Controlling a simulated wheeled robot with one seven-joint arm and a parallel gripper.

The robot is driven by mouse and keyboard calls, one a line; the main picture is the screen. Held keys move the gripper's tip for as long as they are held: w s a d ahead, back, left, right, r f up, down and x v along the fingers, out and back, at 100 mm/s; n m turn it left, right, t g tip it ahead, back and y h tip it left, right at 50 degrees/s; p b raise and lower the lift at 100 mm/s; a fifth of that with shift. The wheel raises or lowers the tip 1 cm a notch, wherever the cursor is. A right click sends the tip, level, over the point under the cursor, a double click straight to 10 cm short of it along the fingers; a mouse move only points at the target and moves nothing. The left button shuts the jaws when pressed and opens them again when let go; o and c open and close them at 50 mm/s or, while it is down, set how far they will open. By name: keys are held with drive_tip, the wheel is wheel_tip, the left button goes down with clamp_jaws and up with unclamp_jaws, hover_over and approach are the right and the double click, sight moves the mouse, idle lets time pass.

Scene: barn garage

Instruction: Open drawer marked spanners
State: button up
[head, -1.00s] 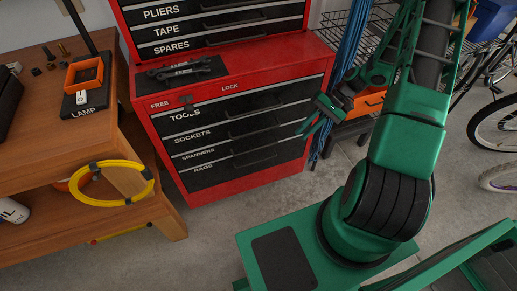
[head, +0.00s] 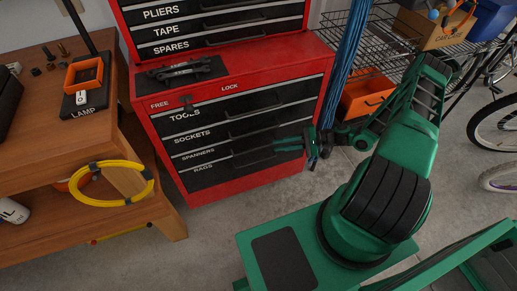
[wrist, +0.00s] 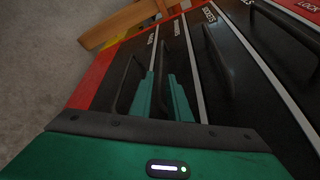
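The spanners drawer (head: 222,153) is shut, low in the red tool cabinet (head: 228,187), between the sockets drawer (head: 225,134) and the rags drawer. My gripper (head: 275,144) is at the right part of the cabinet front, its fingers pointing left along the lower drawers. In the wrist view my gripper (wrist: 163,97) has its two green fingers apart, one on each side of the dark spanners handle (wrist: 163,50). Whether they touch the handle, I cannot tell. In the head view the fingers partly cover the handle's right end.
A wooden bench (head: 110,152) with a yellow hose coil (head: 97,203) stands left of the cabinet. Blue cables (head: 346,62) hang at its right side, near an orange bin (head: 368,93). A bicycle wheel (head: 497,124) stands far right. The floor before the cabinet is clear.

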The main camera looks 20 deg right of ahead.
sight(259, 148)
drive_tip(key=x, duration=0.9)
drive_tip(key=shift+w+a, duration=0.1)
drive_tip(key=shift+a, duration=0.1)
drive_tip(key=shift+c, duration=0.6)
clamp_jaws()
drive_tip(key=shift+f, duration=0.1)
idle(0.5)
